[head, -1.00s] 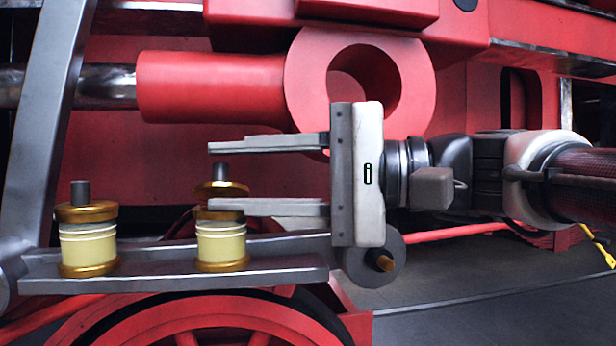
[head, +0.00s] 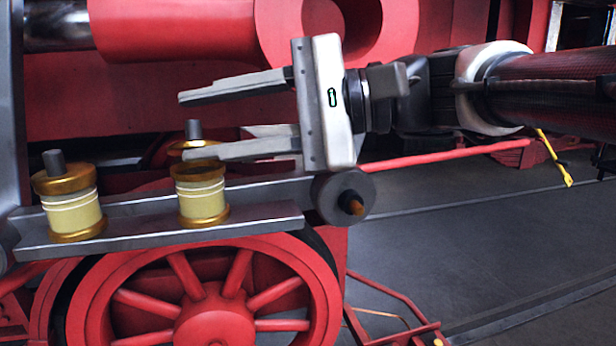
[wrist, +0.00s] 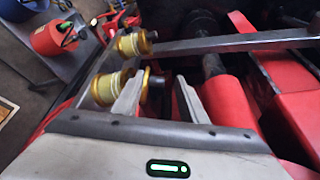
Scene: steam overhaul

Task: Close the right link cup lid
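The right link cup (head: 203,200) is a cream and brass cylinder on a grey metal link. It is the nearer cup in the wrist view (wrist: 111,87). Its brass lid (head: 187,145) with a dark knob stands raised above the cup, apart from its rim. In the wrist view the lid (wrist: 156,80) shows beside the cup. My gripper (head: 184,125) is open, fingers pointing left. The lower finger crosses in front of the gap between lid and cup; the upper finger is above the knob. Whether a finger touches the lid I cannot tell.
The left link cup (head: 72,213) stands on the same link (head: 150,237) with its lid down. A red spoked wheel (head: 210,315) lies below. A red cylinder (head: 175,28) runs above my gripper.

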